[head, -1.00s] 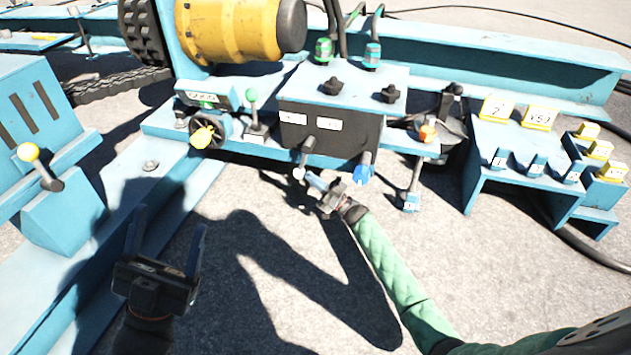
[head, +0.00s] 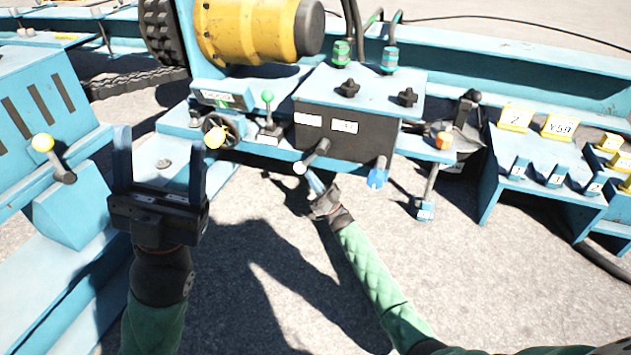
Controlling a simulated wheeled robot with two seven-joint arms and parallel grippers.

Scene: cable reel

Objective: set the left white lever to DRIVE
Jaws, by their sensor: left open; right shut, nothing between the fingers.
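The left lever has a white knob (head: 300,168) and a dark shaft. It sticks out from the front of the black control box (head: 345,141), tilted down to the left. My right gripper (head: 315,181) is shut and empty, with its fingers just below and right of the white knob; I cannot tell whether they touch it. A lever with a blue knob (head: 377,178) hangs on the box's right side. My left gripper (head: 160,150) is open and empty, away to the left of the box. The white labels on the box are too small to read.
The ground below the box is clear.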

